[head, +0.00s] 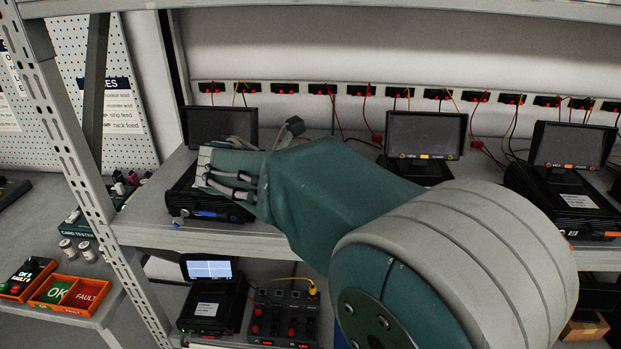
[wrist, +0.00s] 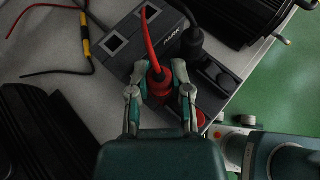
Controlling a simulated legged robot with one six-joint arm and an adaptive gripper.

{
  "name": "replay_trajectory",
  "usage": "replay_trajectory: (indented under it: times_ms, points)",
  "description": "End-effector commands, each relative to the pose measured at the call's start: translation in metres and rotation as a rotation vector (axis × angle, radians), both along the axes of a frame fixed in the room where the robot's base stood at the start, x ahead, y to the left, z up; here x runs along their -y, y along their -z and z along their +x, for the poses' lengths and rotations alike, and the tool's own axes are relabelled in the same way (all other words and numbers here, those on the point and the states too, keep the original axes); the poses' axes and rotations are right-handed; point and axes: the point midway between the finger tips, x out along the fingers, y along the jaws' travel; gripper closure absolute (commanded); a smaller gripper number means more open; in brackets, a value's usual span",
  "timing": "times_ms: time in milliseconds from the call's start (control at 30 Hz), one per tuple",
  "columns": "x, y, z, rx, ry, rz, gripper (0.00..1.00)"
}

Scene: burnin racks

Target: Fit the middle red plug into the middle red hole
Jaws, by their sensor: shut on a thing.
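My gripper (wrist: 160,92) is shut on a red plug (wrist: 157,77) in the wrist view, one finger on each side. A red cable (wrist: 148,40) runs up from the plug. The plug is over a dark grey socket block (wrist: 133,32) marked PARK. My gripper hides the plug's lower end, so I cannot tell whether it sits in a hole. A small red spot (wrist: 201,119) shows on the block beside the right finger. In the head view, my gripper (head: 222,178) is over the shelf by the left monitor; the plug is hidden there.
A black plug (wrist: 191,40) stands in the block close by. Loose red and yellow-black leads (wrist: 84,40) lie to the left in the wrist view. Monitor units (head: 424,135) stand along the shelf. A row of sockets with thin leads (head: 324,89) runs behind. A rack post (head: 75,160) stands left.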

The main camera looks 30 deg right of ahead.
Motion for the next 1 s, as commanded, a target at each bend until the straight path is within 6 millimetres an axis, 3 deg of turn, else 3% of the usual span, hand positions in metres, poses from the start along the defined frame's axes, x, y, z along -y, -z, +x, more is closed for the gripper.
replay_trajectory:
  times_ms: [700, 733, 800, 1000]
  points:
    - [0.0001, 0.0071, -0.0001, 0.000, 0.000, 0.000, 1.00]
    - [0.0001, 0.0071, -0.0001, 0.000, 0.000, 0.000, 0.65]
    - [0.0000, 0.0069, -0.0001, 0.000, 0.000, 0.000, 0.33]
    - [0.0000, 0.0069, 0.0001, 0.000, -0.001, 0.000, 0.33]
